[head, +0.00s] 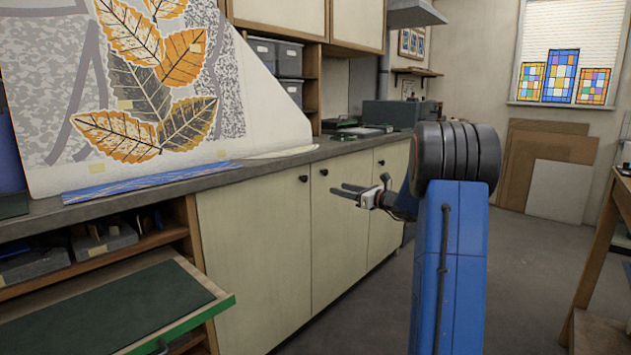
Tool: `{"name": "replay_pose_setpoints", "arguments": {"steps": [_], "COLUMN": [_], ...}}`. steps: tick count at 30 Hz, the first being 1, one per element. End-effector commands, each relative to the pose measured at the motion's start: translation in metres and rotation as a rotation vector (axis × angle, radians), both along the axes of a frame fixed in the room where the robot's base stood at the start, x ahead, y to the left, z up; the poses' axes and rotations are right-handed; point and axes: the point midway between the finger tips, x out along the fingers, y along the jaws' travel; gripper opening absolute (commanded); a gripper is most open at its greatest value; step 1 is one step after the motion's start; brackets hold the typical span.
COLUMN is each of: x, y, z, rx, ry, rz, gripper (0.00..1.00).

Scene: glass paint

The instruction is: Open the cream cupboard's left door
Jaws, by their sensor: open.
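The cream cupboard stands under the grey worktop. Its left door (248,262) looks shut, with a small dark round knob (303,178) near its upper right corner. The neighbouring door (335,235) is also shut, with its own knob (323,172) close by. My gripper (340,190) is open and empty, its two dark fingers pointing left. In the picture it lies in front of the neighbouring door, to the right of the left door's knob and slightly lower. It does not appear to touch either knob; how far it is from the door front is hard to tell.
A green-edged drawer or tray (120,310) juts out at the lower left, near the left door. The grey worktop (190,184) runs above the doors. A wooden table (595,250) stands at the right edge. The grey floor (535,250) is clear between.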

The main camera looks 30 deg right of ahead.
Motion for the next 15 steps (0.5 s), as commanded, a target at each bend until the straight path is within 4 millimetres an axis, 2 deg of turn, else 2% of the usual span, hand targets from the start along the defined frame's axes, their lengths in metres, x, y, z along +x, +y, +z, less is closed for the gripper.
{"name": "replay_pose_setpoints", "arguments": {"steps": [5,15], "x": [0.011,0.063], "y": [0.000,0.021], "z": [0.000,0.000], "rx": [0.010,0.007], "ry": [-0.003,-0.003], "rz": [-0.005,-0.002], "gripper": [0.45,0.45]}}
